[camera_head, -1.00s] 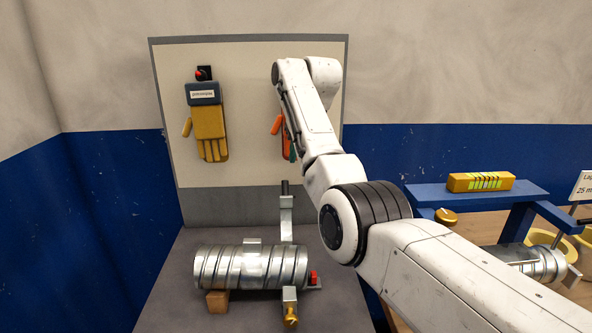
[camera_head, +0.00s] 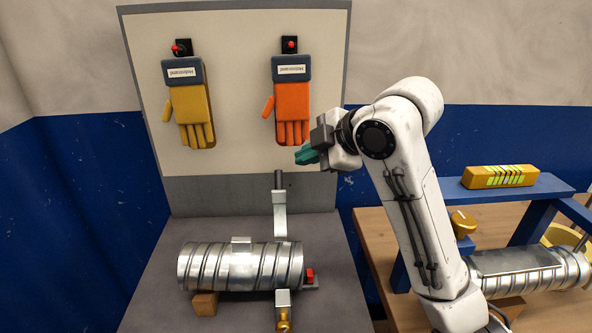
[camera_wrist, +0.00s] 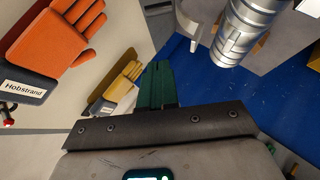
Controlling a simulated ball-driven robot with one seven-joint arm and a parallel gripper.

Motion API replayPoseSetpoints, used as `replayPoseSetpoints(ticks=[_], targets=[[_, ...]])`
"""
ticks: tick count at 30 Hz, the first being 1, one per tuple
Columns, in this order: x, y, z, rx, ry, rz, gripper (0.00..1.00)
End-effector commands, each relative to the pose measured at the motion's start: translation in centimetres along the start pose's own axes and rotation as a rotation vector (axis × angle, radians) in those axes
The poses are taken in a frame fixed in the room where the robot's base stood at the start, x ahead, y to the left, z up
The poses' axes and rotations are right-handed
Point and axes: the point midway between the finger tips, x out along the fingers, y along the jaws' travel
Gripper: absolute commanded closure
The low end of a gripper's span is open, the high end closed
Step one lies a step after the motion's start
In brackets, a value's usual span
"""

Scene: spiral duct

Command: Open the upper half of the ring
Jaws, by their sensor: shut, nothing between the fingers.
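A silver spiral duct (camera_head: 215,266) lies on the grey bench at left in the head view, and part of it shows at the upper right of the wrist view (camera_wrist: 243,28). At its right end is upright metal hardware (camera_head: 280,215) with a black-tipped handle (camera_head: 279,180). Below it is a metal piece with a gold knob (camera_head: 283,318). This looks like the ring, seen edge-on; I cannot tell its halves apart. My gripper (camera_head: 307,155) is in the air above and right of the handle, apart from it. Its green fingers (camera_wrist: 157,84) are shut and empty.
Yellow (camera_head: 190,110) and orange (camera_head: 292,105) gloves hang on the back board. A wooden block (camera_head: 204,303) is under the duct, with a red piece (camera_head: 309,275) at its right end. At right, a blue stand (camera_head: 520,188) and another duct (camera_head: 515,272) occupy a wooden table.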

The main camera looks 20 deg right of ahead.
Motion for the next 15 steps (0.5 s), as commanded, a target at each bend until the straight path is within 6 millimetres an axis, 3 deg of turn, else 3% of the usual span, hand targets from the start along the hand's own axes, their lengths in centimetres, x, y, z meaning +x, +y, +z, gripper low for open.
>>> replayPoseSetpoints(ticks=[5, 15], targets=[[1.5, -0.1, -0.2, -0.006, 0.003, -0.004, 1.0], [8.0, 0.0, -0.2, -0.004, 0.0, -0.004, 1.0]])
